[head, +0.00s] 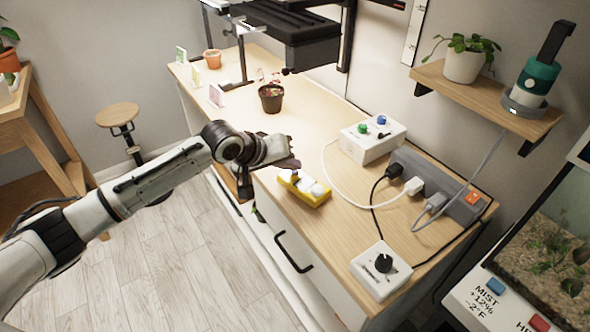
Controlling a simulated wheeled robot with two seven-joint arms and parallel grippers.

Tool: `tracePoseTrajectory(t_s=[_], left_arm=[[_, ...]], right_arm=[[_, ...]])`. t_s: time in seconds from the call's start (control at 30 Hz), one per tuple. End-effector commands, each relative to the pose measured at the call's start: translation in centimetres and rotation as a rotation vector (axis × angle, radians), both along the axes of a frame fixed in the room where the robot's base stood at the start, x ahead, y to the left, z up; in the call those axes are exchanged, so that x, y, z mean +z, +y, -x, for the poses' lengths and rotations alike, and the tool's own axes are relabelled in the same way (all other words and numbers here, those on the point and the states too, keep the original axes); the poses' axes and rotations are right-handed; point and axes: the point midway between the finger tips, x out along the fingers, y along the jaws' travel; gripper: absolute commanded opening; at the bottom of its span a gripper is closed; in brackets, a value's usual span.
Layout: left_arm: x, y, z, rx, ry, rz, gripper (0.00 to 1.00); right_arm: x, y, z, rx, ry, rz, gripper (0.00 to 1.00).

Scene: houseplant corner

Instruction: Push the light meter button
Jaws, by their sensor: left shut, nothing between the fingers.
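The light meter appears to be the yellow device (317,200) with a white dome, lying on the wooden bench top near its front edge. My left gripper (292,166) comes in from the left, with its fingers shut and empty. It is just behind the meter's left end in the picture, very close to it. A small dark spot shows on the meter's left part; I cannot tell whether it is the button. I cannot tell whether the fingertips touch the meter. My right gripper is out of view.
A small potted plant (271,98) stands behind the gripper. A white box with green and blue knobs (371,139), a grey power strip (440,188) with cables and a white dial box (381,270) stand to the right. Bench top between meter and dial box is clear.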

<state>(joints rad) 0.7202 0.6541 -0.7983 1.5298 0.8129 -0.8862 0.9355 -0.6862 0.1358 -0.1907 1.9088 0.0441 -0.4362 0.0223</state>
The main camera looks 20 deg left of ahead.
Motion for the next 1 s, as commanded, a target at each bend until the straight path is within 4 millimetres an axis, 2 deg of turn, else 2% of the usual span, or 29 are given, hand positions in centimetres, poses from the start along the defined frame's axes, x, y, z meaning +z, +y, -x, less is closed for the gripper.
tracePoseTrajectory(t_s=[0.77, 1.0], left_arm=[[-0.4, 0.0, 0.0, 0.001, -0.001, 0.001, 0.0], [0.2, 0.0, 0.0, 0.001, 0.001, 0.001, 0.0]], right_arm=[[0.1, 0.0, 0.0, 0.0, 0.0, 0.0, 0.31], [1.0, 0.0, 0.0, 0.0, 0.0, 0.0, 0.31]])
